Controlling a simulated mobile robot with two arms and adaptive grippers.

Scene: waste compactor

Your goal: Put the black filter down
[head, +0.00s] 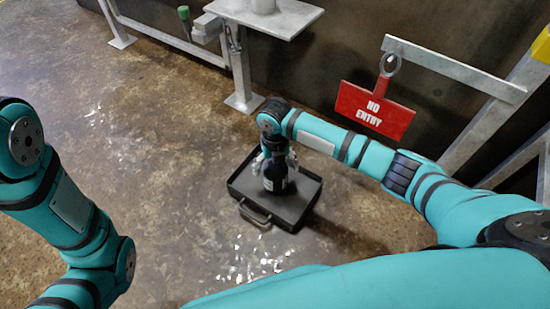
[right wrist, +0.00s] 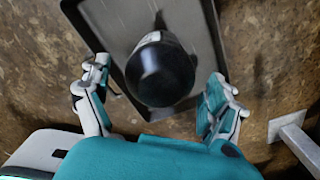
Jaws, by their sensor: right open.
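The black filter (head: 275,176) is a dark cylinder with a pale label band. It stands in a shallow dark tray (head: 293,213) with a front handle, on the floor. My right gripper (head: 274,160) is right above and around the filter in the head view. In the right wrist view, the filter (right wrist: 161,72) shows its dark round top between the spread fingers of my right gripper (right wrist: 160,95). Gaps show on both sides, so the fingers do not touch it. The tray (right wrist: 215,40) lies beneath. My left arm is at the left of the head view, but its gripper is out of view.
A red "NO ENTRY" sign (head: 374,108) hangs from a metal bar to the right, near my right arm. A grey metal stand (head: 240,75) with a plate is behind the tray. The floor left of the tray is clear apart from small pale scraps (head: 255,265).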

